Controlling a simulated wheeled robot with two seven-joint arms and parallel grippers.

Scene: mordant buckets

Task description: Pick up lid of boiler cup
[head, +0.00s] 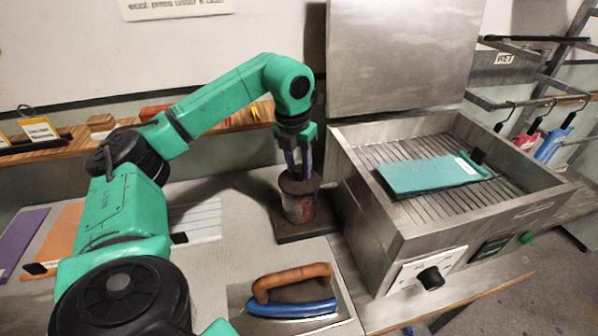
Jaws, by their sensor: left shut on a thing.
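The boiler cup (299,207) is a small dark metal cup with a reddish patch. It stands on a dark square plate (306,230) left of the metal box. Its dark lid (299,184) is at the cup's top; I cannot tell whether it touches the rim. My left gripper (298,171) comes down from above, fingers pointing down, shut on the lid's top, which the fingers mostly hide. My right gripper is not in view.
A steel box (413,225) with a ribbed inside holds a teal slab (433,174); its raised panel stands behind. An iron-like tool (292,296) with a brown handle lies in front. Colored sheets (66,234) lie at left. A wooden shelf (75,142) runs behind.

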